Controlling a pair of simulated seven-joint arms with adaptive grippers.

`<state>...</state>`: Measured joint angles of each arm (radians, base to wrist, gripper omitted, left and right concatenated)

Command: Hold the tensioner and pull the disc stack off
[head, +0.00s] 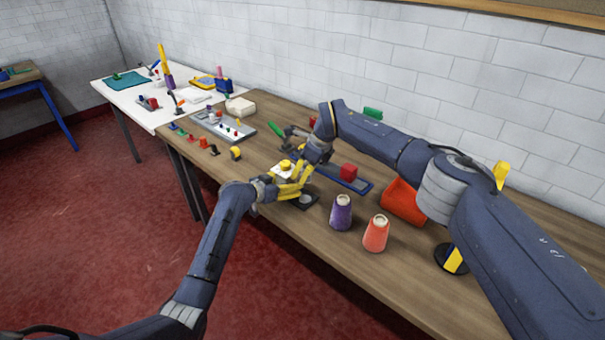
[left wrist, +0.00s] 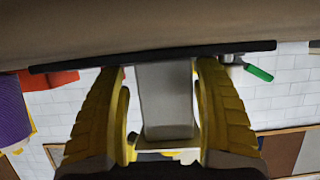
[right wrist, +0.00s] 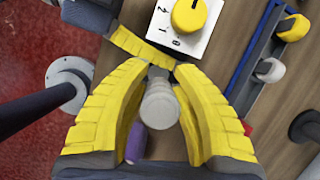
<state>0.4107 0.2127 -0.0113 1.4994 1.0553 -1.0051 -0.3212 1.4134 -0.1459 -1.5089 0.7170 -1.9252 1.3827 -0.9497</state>
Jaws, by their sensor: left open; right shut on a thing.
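The tensioner has a pale plate with a yellow dial (head: 285,164), and stands on a dark base (head: 304,201). In the right wrist view its numbered plate (right wrist: 170,36) is at the top. My left gripper (head: 290,190) is open around a grey block of the tensioner (left wrist: 165,95), one finger on each side. My right gripper (right wrist: 160,76) is shut on a light grey round piece (right wrist: 160,105), apparently the disc stack, beside the tensioner. The separate discs cannot be told apart. In the head view the grippers overlap and hide this piece.
A purple cone (head: 341,213) and an orange cone (head: 376,233) stand to the right of the tensioner. A blue tray with a red block (head: 349,172) lies behind. An orange bin (head: 403,202) is farther right. Several small parts lie to the left.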

